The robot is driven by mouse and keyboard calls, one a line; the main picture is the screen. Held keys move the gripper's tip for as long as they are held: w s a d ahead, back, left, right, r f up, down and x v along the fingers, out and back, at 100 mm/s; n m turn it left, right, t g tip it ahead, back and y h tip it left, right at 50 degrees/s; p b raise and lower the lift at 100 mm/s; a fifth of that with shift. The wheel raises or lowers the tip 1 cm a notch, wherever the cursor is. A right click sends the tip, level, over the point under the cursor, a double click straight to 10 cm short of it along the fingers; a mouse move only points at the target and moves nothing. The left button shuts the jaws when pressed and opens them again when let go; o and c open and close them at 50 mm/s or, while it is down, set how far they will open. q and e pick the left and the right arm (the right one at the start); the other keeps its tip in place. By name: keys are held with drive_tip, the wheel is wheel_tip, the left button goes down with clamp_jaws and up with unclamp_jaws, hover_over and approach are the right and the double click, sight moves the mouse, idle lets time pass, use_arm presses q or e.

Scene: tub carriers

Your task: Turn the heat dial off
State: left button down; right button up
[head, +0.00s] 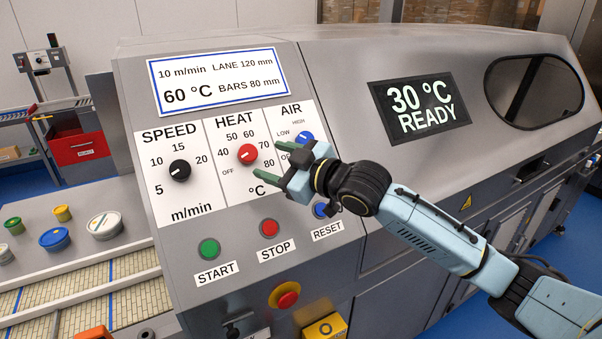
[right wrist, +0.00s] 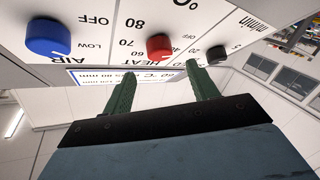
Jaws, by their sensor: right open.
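The red heat dial (head: 247,154) sits on the HEAT scale of the sloped panel, with OFF at its lower left and 40 to 80 around it. Which mark it points at is too small to tell. My right gripper (head: 267,159) is open and empty just right of the dial, its two green fingers pointing at it. In the right wrist view the red dial (right wrist: 159,47) shows beyond and between the fingertips (right wrist: 158,78), apart from them. My left gripper is not in view.
Green start (head: 209,249), red stop (head: 269,228) and blue reset (head: 320,209) buttons lie below. The display (head: 420,106) reads 30 °C READY.

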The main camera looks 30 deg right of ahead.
drive_tip(key=b+v, duration=0.1)
drive_tip(key=v, duration=0.6)
idle(0.3)
